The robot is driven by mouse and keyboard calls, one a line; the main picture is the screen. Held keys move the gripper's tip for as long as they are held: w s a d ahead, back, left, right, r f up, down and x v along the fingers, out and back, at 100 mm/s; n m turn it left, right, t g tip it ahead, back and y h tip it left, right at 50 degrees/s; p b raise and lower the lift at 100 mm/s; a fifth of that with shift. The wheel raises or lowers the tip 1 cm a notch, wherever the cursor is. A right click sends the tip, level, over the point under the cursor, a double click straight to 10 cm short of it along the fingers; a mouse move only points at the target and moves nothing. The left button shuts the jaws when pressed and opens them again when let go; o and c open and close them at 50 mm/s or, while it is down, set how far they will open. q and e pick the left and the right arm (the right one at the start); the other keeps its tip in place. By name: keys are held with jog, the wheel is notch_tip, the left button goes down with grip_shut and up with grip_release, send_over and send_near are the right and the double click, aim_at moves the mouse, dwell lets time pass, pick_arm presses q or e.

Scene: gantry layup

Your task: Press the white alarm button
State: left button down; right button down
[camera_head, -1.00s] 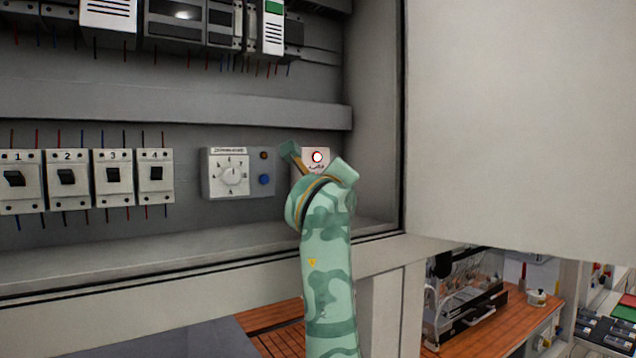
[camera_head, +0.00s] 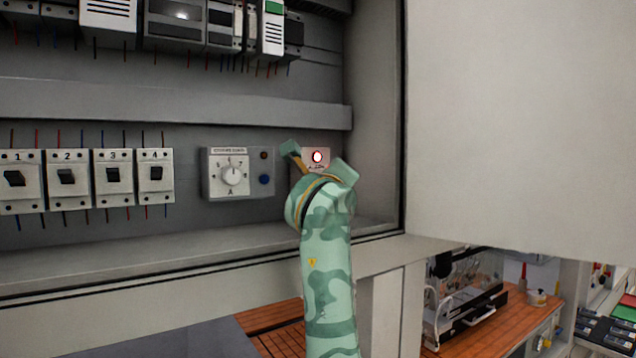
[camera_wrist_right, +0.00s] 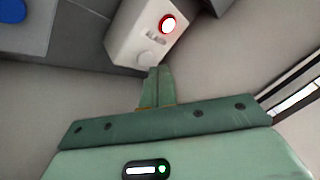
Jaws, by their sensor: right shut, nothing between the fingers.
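The white alarm button (camera_head: 317,157) has a red ring and sits on a small pale box on the back wall of the cabinet, right of the dial panel. In the right wrist view the alarm button (camera_wrist_right: 168,24) is at the top, above a plain pale round spot on the same box. My right gripper (camera_wrist_right: 154,72) is shut and empty. Its tips are at the lower edge of the box, below the button; whether they touch it I cannot tell. In the head view my right arm hides the fingers and the box's lower part. My left gripper is out of view.
A dial panel (camera_head: 238,173) with a blue button is left of the box. Several numbered breakers (camera_head: 68,178) stand further left. The cabinet side wall (camera_head: 375,120) and open door (camera_head: 520,120) bound the right. A shelf ledge (camera_head: 180,105) runs above.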

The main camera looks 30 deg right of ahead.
jog(key=shift+w, duration=0.4)
jog(key=shift+w, duration=0.35)
dwell(0.8)
jog(key=shift+s, duration=0.75)
jog(key=shift+s+d+p, duration=0.15)
jog(key=shift+s+p, duration=0.2)
jog(key=shift+s, duration=2.15)
